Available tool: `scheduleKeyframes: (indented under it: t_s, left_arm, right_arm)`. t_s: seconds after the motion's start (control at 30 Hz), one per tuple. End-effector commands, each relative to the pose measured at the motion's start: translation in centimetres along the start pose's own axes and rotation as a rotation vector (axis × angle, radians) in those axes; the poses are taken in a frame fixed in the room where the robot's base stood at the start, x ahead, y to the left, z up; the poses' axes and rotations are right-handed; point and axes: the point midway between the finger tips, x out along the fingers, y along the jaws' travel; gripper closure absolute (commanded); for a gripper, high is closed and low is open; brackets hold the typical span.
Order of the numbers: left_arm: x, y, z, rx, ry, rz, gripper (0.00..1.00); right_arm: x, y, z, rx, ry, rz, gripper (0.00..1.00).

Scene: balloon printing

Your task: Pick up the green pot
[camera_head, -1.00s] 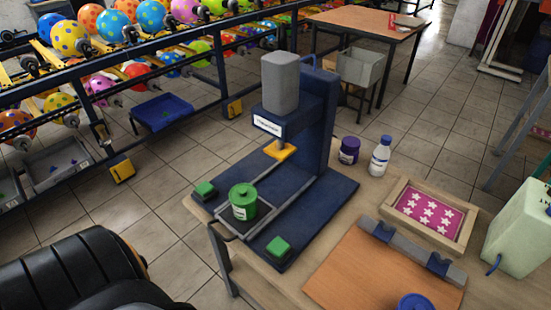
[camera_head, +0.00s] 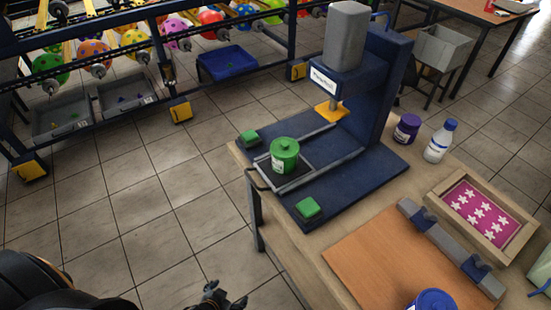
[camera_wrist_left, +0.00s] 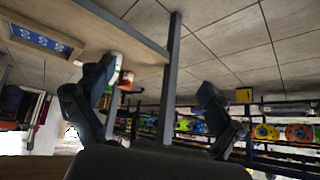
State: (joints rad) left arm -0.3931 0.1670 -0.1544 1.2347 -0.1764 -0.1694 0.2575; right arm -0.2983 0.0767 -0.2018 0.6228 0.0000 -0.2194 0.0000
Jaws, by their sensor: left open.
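The green pot (camera_head: 285,155) stands upright with its lid on, on the sliding plate of the blue press (camera_head: 384,95), between two green buttons. My left gripper (camera_head: 222,297) is at the bottom edge of the head view, below and to the left of the pot, in front of the table and well apart from it. In the left wrist view its two dark fingers (camera_wrist_left: 160,95) are spread wide with nothing between them. My right gripper is not in view.
The wooden table (camera_head: 283,236) carries the press, a purple jar (camera_head: 407,128), a white bottle (camera_head: 440,141), a framed star stencil (camera_head: 480,212) and a blue pot (camera_head: 433,300). A balloon rack (camera_head: 130,50) stands behind. The tiled floor left of the table is clear.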

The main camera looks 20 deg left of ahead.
Motion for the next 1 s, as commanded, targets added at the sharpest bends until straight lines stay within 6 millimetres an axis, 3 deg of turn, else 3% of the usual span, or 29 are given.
scheduleKeyframes:
  t_s: [0.03, 0.2, 0.3, 0.4, 0.53, 0.67, 0.77, 1.0]
  left_arm:
    - [-0.1, -0.5, -3.7, -0.004, 0.094, -0.003, 0.07]
    - [-4.6, -1.4, -16.4, -0.023, 0.401, 0.004, 0.07]
    - [-8.8, -1.3, -22.6, -0.027, 0.567, 0.023, 0.07]
    - [-13.3, -1.0, -27.5, -0.030, 0.709, 0.046, 0.07]
    - [-18.0, -0.5, -31.4, -0.029, 0.835, 0.074, 0.07]
    - [-20.6, -0.1, -33.2, -0.030, 0.898, 0.091, 0.07]
    - [-20.9, 0.0, -34.3, -0.029, 0.915, 0.094, 0.07]
    - [-18.5, 0.3, -37.6, -0.028, 0.917, 0.095, 0.07]
  right_arm:
    - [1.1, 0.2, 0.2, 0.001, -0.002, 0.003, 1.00]
    - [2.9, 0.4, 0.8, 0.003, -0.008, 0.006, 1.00]
    - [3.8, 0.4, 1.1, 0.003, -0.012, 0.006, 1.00]
    - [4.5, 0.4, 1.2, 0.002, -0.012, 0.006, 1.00]
    - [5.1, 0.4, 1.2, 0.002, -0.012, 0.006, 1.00]
    - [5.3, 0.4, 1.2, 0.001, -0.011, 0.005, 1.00]
    - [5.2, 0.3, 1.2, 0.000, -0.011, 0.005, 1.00]
    - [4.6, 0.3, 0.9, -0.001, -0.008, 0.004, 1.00]
